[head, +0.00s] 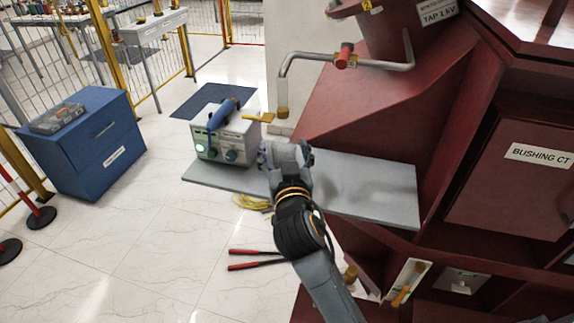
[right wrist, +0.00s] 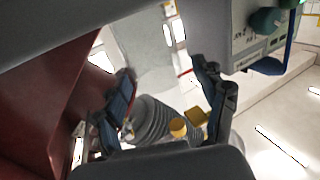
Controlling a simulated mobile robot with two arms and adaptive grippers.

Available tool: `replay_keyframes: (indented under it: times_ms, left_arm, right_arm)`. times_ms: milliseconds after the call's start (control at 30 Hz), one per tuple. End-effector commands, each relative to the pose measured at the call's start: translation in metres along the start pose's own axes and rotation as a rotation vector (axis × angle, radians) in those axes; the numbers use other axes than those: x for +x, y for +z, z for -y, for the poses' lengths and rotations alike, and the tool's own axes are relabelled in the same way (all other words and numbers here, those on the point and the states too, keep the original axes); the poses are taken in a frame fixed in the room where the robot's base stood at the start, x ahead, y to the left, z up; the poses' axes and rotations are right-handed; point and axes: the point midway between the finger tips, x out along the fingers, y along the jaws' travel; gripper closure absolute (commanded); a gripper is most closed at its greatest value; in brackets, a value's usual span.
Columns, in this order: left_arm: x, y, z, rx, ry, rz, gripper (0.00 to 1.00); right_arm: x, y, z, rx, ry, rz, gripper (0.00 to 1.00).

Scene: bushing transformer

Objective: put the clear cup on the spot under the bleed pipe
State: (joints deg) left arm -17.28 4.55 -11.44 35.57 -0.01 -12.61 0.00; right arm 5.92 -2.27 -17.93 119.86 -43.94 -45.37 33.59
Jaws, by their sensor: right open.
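The grey bleed pipe (head: 303,56) with a red valve (head: 345,57) comes off the dark red transformer and bends down at its left end. My right gripper (head: 284,150) is below the pipe end, over the grey shelf (head: 368,184). In the right wrist view its two fingers (right wrist: 166,88) are apart, with no held object seen. I cannot make out the clear cup for certain, and the spot under the pipe is not clearly visible. My left gripper is out of view.
A white instrument box (head: 225,135) with a blue tool on top stands on the shelf, left of my right gripper. The shelf's right part is bare. The transformer wall closes off the right side. A blue cabinet (head: 88,148) stands on the floor at left.

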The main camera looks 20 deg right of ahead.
Motion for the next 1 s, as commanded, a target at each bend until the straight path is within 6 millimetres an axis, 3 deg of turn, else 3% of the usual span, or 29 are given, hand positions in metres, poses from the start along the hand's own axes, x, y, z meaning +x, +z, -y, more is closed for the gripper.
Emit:
replay_keyframes:
  times_ms: [300, 500, 700, 1000]
  left_arm:
    - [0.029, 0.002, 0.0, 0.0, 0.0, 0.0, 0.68]
    - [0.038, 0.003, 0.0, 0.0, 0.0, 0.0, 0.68]
    - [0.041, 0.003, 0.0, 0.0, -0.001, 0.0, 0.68]
    - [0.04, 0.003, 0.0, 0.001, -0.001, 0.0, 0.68]
  right_arm:
    - [-0.067, 0.005, 0.0, 0.006, -0.001, 0.001, 0.29]
    - [-0.098, 0.003, 0.0, 0.003, -0.001, 0.0, 0.29]
    - [-0.109, 0.0, -0.001, 0.002, 0.001, -0.001, 0.29]
    - [-0.109, -0.001, 0.0, 0.002, 0.001, -0.001, 0.29]
